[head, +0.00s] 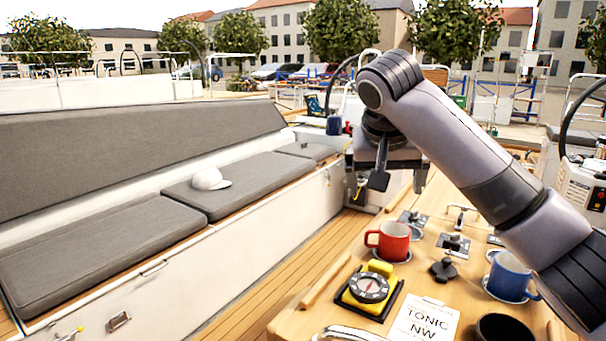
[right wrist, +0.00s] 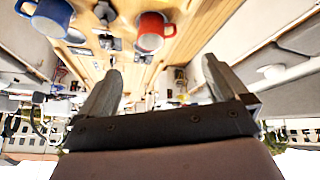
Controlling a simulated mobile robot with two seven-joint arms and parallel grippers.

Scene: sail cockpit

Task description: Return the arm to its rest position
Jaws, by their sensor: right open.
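My right arm comes in from the right in the head view. Its right gripper (head: 398,178) hangs above the far end of the wooden table, over the cockpit. In the right wrist view the two fingers of the right gripper (right wrist: 160,85) are spread wide with nothing between them. The red mug (head: 392,240) stands upright on the table, below and apart from the gripper. The blue mug (head: 511,275) stands on a saucer to the right, close below my forearm. My left gripper is not in either view.
The wooden table (head: 318,285) carries a compass (head: 369,287) on a yellow base, a note card (head: 424,322), a dark cup (head: 503,328) and metal fittings. A cushioned bench (head: 90,240) with a white cap (head: 211,179) runs along the left. The floor between bench and table is clear.

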